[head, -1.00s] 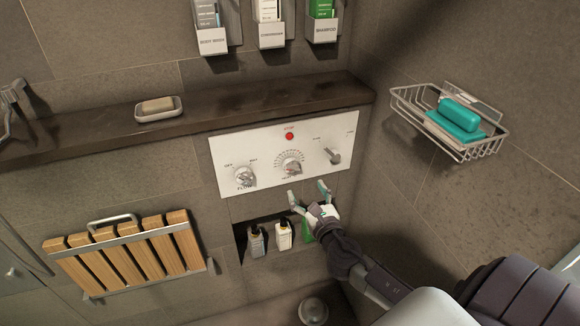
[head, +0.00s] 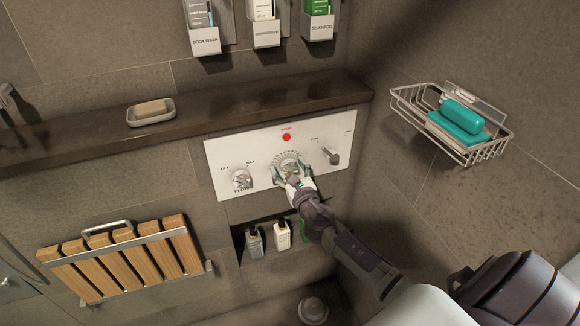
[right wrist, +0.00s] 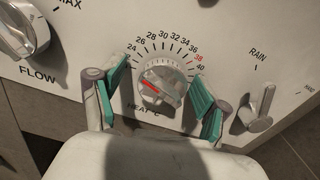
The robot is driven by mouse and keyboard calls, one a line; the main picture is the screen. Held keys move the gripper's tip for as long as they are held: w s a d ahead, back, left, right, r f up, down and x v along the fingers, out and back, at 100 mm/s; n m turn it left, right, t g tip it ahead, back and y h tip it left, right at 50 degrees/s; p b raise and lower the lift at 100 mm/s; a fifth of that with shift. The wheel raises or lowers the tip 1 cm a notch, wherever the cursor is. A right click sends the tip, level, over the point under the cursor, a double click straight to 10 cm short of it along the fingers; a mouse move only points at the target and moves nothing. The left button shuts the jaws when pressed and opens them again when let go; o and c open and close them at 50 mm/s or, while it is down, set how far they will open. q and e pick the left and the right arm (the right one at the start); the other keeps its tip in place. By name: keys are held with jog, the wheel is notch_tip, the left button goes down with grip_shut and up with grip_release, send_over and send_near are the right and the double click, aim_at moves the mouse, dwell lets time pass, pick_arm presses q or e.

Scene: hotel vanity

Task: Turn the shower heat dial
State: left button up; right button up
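The heat dial (right wrist: 163,84) is a round silver knob with a red pointer, ringed by a printed temperature scale and marked "HEAT °C". Its pointer is toward the lower-left end of the scale. In the head view the dial (head: 290,167) sits in the middle of the white control panel (head: 222,153), partly covered by my gripper. My right gripper (head: 292,176) is at the dial. In the right wrist view its teal-padded fingers (right wrist: 160,100) are spread, one on each side of the dial, with gaps between pads and knob. My left gripper is not in view.
The flow knob (head: 242,180) is left of the dial and a lever (head: 331,156) is to the right. A dark ledge (head: 220,108) with a soap dish (head: 151,114) runs above. A niche with bottles (head: 282,236) lies below. A wire basket (head: 455,122) hangs on the right wall.

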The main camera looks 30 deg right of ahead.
jog(key=shift+s+d, duration=0.1)
jog(key=shift+s, duration=0.15)
jog(key=c, duration=0.8)
jog(key=shift+c, duration=1.1)
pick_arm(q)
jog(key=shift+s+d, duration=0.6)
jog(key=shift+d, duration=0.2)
